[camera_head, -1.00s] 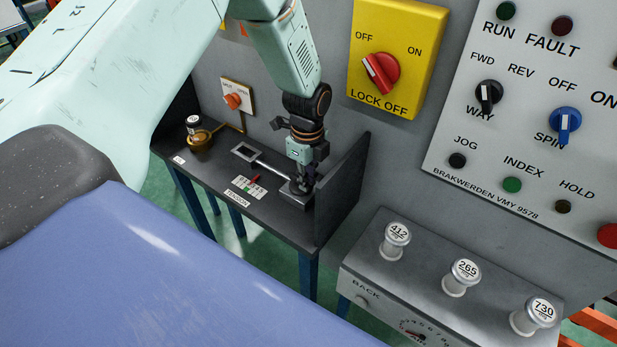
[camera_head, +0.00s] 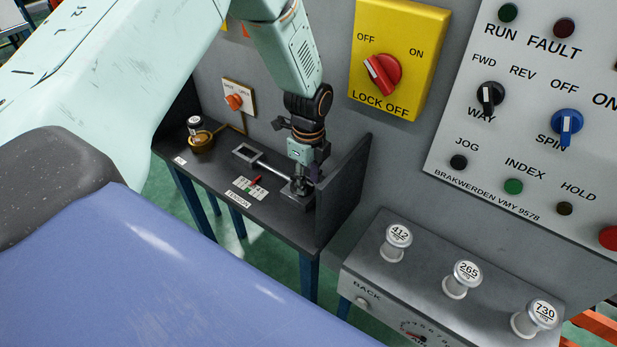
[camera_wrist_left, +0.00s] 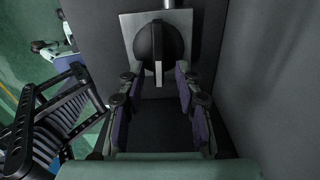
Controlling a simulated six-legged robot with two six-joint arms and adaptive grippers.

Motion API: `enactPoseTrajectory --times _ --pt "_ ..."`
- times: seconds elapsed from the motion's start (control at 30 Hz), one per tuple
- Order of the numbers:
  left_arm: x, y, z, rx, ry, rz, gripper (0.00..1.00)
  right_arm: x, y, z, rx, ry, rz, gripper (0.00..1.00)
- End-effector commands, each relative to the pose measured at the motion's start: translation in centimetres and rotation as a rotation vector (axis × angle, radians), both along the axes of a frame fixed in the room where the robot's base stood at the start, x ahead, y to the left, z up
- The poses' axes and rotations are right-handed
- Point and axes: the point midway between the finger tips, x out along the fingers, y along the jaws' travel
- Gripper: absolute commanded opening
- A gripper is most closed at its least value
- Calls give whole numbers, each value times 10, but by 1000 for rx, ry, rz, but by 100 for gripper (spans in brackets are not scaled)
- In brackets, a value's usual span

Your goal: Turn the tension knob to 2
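The tension knob (camera_wrist_left: 158,45) is a black round knob with a white pointer mark, on a grey block. In the wrist view the mark is toward the bottom of the picture. In the head view the block (camera_head: 297,196) is at the right end of a dark bench, with the knob mostly hidden by my left gripper (camera_head: 302,182). In the wrist view my left gripper (camera_wrist_left: 156,72) has its fingers apart, one each side of the knob's lower edge; contact is unclear. A white scale card (camera_head: 248,189) with a red pointer (camera_head: 257,180) lies near the TENSION label (camera_head: 238,200); its figures are too small to read. My right gripper is out of view.
A dark upright panel (camera_head: 345,185) stands close right of my left gripper. A rod and square frame (camera_head: 246,152) lie left of the block. Several white spools stand on a grey box (camera_head: 430,250). Control panels cover the wall.

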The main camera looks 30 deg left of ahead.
Motion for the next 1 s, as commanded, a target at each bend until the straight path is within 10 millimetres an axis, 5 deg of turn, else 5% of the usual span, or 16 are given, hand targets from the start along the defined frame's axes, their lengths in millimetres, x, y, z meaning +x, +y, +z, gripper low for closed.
enactPoseTrajectory --times 0.6,1.0 --pt "1 0 102 0 -4 0 34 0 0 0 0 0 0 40" --pt "0 0 120 0 0 0 34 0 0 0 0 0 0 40"
